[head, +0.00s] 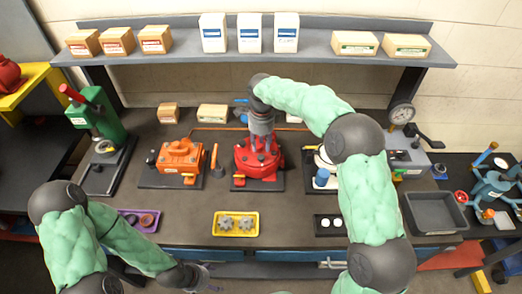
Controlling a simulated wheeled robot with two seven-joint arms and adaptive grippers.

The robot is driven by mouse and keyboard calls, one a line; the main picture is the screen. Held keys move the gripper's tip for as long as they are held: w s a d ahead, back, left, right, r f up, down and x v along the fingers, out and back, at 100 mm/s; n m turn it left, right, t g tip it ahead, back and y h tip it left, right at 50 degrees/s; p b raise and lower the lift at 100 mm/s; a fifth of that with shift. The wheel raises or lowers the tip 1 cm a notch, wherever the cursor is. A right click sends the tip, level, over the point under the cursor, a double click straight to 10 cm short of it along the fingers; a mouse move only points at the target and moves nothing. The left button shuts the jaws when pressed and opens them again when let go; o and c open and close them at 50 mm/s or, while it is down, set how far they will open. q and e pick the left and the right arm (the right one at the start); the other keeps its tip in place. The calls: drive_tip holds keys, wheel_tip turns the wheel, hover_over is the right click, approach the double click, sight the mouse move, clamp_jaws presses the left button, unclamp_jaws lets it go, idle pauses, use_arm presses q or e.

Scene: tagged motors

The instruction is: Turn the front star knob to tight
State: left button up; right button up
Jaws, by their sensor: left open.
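A red motor (257,166) stands on a dark base plate in the middle of the bench. My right gripper (264,143) points down onto its top and hides part of it; I cannot make out a star knob there or whether the fingers are apart. A yellow tray (215,233) in front of the motor holds two grey star-shaped pieces (225,222). My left gripper (206,280) is open, low at the bench's front edge, away from the motor.
An orange motor (180,159) stands left of the red one, with a green press (98,118) farther left. A purple tray (133,213), a black tray (318,234) and a grey bin (436,228) lie along the front. Boxes line the shelf (190,39).

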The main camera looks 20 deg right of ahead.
sight(261, 156)
wheel_tip(261, 156, up, 7)
idle(0.3)
drive_tip(key=shift+f, duration=0.1)
idle(0.4)
